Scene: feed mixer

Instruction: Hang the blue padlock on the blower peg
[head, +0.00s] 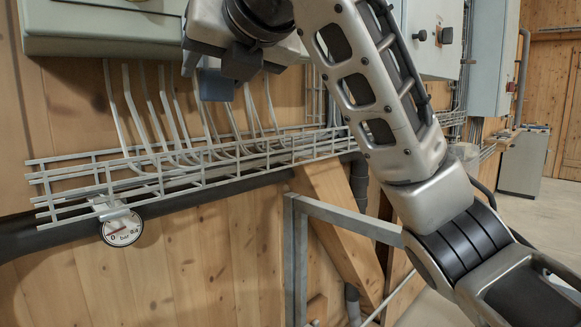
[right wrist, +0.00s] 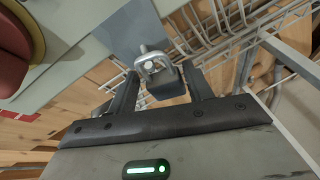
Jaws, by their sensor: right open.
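The blue padlock (right wrist: 168,83) is a dark blue-grey block with a silver shackle. In the right wrist view the shackle is at a short metal peg (right wrist: 146,48) below a grey box, and appears looped around it. In the head view the padlock (head: 214,85) hangs under the grey box's lower edge. My right gripper (right wrist: 160,71) is open, with one finger on each side of the padlock and gaps visible. In the head view my right gripper (head: 238,63) is beside the padlock and partly hides the peg area. My left gripper is not in view.
A wire cable tray (head: 165,172) with several grey conduits runs along the wooden wall just below. A pressure gauge (head: 122,228) sits under it. A red knob (right wrist: 15,55) is near the gripper in the wrist view. A grey metal frame (head: 297,255) stands below.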

